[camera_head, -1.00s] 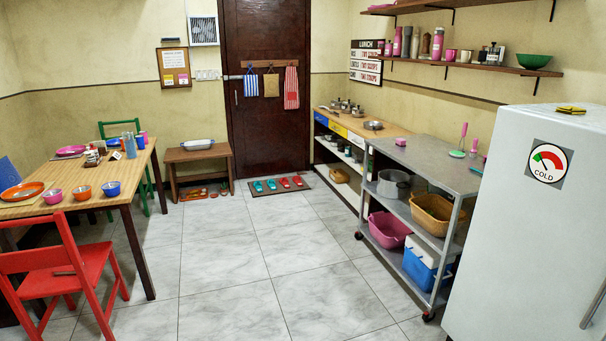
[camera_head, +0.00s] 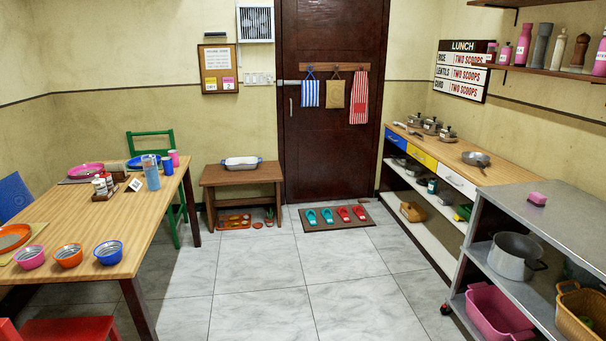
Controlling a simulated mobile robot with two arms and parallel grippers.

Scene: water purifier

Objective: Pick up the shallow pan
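A shallow grey metal pan (camera_head: 474,157) with a handle sits on the wooden top of the low counter (camera_head: 438,156) on the right, near its front end. Several lidded metal pots (camera_head: 431,126) stand farther back on the same counter. Neither of my grippers shows in the head view, and nothing is seen touching the pan.
A grey metal cart (camera_head: 575,215) with a deep pot (camera_head: 514,255) and baskets stands at the front right. A dining table (camera_head: 140,225) with bowls is on the left. A bench (camera_head: 243,177) stands by the door. The tiled floor (camera_head: 290,270) between is clear.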

